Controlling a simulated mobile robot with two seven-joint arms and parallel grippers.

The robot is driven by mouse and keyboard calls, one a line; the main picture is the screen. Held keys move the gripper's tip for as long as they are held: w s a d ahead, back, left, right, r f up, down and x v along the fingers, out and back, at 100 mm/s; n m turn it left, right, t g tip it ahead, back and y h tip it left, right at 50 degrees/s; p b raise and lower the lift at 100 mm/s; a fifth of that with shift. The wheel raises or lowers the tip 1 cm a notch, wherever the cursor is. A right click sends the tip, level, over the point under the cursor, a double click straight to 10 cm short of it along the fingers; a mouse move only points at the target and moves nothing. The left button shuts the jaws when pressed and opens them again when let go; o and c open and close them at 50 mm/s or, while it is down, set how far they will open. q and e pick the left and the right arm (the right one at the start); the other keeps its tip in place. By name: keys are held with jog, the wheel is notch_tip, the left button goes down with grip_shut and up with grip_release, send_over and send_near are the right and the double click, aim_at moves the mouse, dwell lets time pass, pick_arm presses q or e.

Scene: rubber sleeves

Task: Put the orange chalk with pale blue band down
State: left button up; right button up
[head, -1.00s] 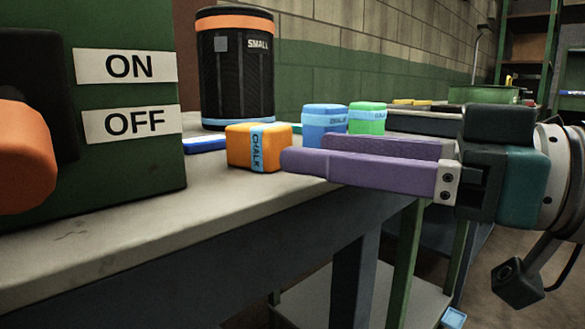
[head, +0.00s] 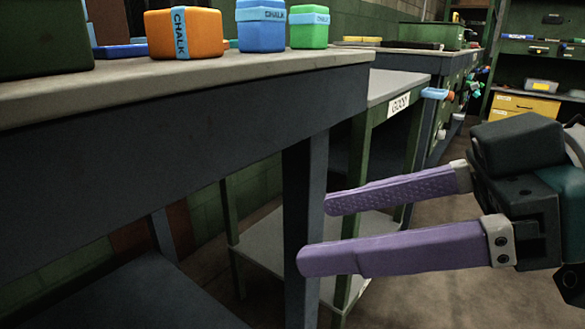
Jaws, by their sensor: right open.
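The orange chalk with pale blue band (head: 204,34) stands on the workbench top (head: 120,82) at the upper left, near the front edge. Its band reads CHALK. My right gripper (head: 312,233) has purple fingers spread apart with nothing between them. It is below the height of the bench top, to the right of and lower than the orange chalk, and apart from it. My left gripper is not in view.
A blue chalk (head: 262,32) and a green chalk (head: 309,34) stand right of the orange one. A dark green box (head: 40,40) is at the left. A lower table (head: 388,85) stands beyond the bench. Open floor lies at the lower right.

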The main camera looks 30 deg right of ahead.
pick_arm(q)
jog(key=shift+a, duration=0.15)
pick_arm(e)
jog(key=s+d+f+m+g+h, duration=0.1)
jog(key=s+f+m+g+h, duration=0.4)
jog(key=f, duration=1)
jog(key=s+g+h, duration=0.1)
jog(key=s+h, duration=0.2)
jog(key=s, duration=0.1)
jog(key=shift+d+f+g, duration=0.15)
jog(key=shift+d+g, duration=0.1)
jog(key=shift+g, duration=0.05)
